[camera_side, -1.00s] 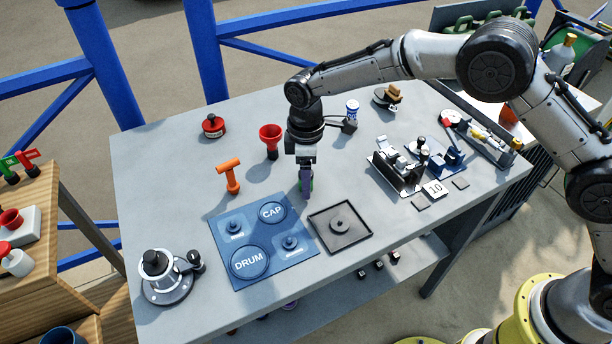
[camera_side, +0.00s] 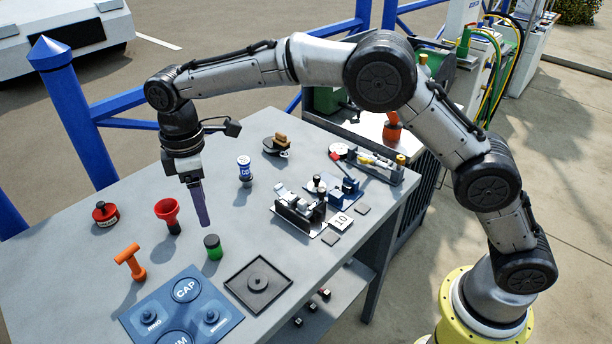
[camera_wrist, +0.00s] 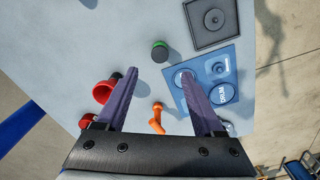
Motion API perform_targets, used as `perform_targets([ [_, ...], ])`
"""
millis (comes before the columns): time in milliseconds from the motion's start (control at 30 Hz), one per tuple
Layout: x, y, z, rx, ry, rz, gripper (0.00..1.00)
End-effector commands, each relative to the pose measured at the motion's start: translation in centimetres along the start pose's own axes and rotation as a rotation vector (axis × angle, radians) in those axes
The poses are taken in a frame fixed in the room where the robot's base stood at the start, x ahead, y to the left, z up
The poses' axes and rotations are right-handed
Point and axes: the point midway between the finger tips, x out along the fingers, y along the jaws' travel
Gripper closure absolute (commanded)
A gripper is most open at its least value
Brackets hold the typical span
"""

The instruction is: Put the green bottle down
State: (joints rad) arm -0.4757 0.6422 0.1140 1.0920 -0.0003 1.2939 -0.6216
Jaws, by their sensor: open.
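The green bottle (camera_side: 212,246) is a short green cylinder with a dark top. It stands upright on the grey table, between the red funnel and the square black tray. In the wrist view the green bottle (camera_wrist: 160,51) lies beyond the fingertips, apart from them. My gripper (camera_side: 203,222) is above the table, behind and a little left of the bottle in the side view. In the wrist view my gripper (camera_wrist: 166,104) has its two purple fingers spread wide with nothing between them.
A red funnel (camera_side: 167,212), an orange T-shaped tool (camera_side: 130,262) and a blue-and-white can (camera_side: 244,168) stand nearby. A blue mat (camera_side: 225,308) and a black tray (camera_side: 232,284) lie in front. Small fixtures (camera_side: 300,210) stand to the right. Bare table surrounds the bottle.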

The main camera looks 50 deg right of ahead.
Motion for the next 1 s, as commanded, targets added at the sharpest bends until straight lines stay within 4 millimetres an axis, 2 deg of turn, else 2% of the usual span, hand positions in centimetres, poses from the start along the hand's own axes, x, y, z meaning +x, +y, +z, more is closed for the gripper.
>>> perform_targets([
  [167,-0.8,0.1,0.6,0.018,0.009,0.006,0.31],
  [267,-2.9,0.3,2.6,0.073,0.031,0.022,0.31],
  [367,-6.0,0.2,6.3,0.168,0.067,0.047,0.31],
  [500,-9.9,-1.0,12.4,0.327,0.127,0.087,0.31],
  [633,-12.3,-3.0,18.2,0.474,0.184,0.124,0.31],
  [800,-13.4,-6.9,25.2,0.663,0.261,0.171,0.31],
  [1000,-12.0,-12.2,32.0,0.877,0.352,0.223,0.31],
])
